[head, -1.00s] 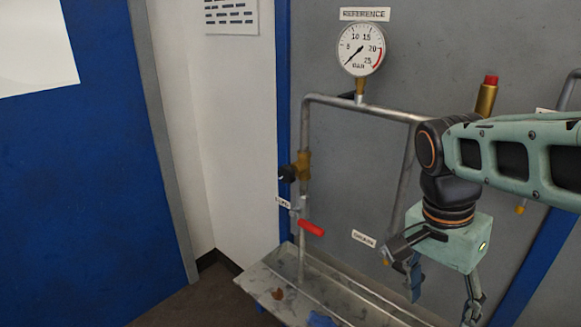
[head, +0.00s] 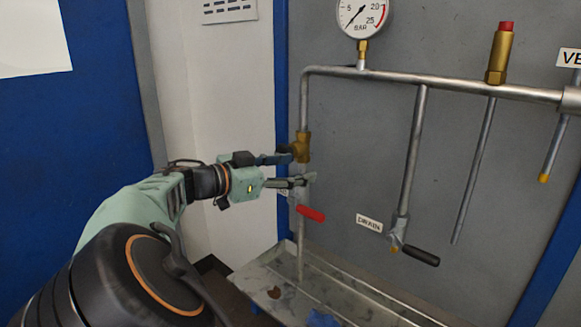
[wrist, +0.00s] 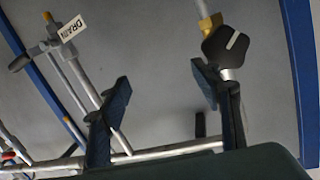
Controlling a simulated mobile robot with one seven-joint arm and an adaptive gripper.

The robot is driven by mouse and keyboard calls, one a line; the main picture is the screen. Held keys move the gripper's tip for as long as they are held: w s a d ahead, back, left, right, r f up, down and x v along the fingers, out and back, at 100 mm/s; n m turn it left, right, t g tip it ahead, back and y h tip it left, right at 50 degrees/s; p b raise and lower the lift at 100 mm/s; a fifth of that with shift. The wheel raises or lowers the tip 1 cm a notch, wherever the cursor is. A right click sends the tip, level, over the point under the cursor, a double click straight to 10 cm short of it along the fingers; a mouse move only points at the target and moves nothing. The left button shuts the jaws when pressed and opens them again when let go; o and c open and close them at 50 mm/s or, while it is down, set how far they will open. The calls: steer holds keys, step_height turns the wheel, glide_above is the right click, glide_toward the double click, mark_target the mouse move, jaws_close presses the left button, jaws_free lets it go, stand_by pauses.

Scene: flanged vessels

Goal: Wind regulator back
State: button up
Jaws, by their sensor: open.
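The brass regulator body (head: 302,147) sits on the left vertical pipe in the head view. Its black knob is mostly hidden there behind my gripper. In the wrist view a black knob with a white pointer mark (wrist: 226,47) shows at the right finger's tip, on a silver stem below brass. My gripper (head: 303,168) reaches in from the left at the regulator, fingers apart. In the wrist view my gripper (wrist: 161,78) is open with nothing between the fingertips; the knob is beside the right finger, and I cannot tell whether they touch. The pressure gauge (head: 363,15) shows a low needle.
A red valve lever (head: 311,213) is just below my gripper. A black drain lever (head: 421,256) and its label (head: 369,223) are to the right. A red-capped brass fitting (head: 500,55) stands on the top pipe. A metal tray (head: 370,303) lies below.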

mark_target(283, 148)
steer(key=a+n+t+y, duration=0.15)
steer(key=a+t, duration=0.25)
steer(key=a, duration=0.6)
steer(key=x, duration=1.1)
steer(key=shift+d, duration=0.25)
steer(key=c, duration=1.2)
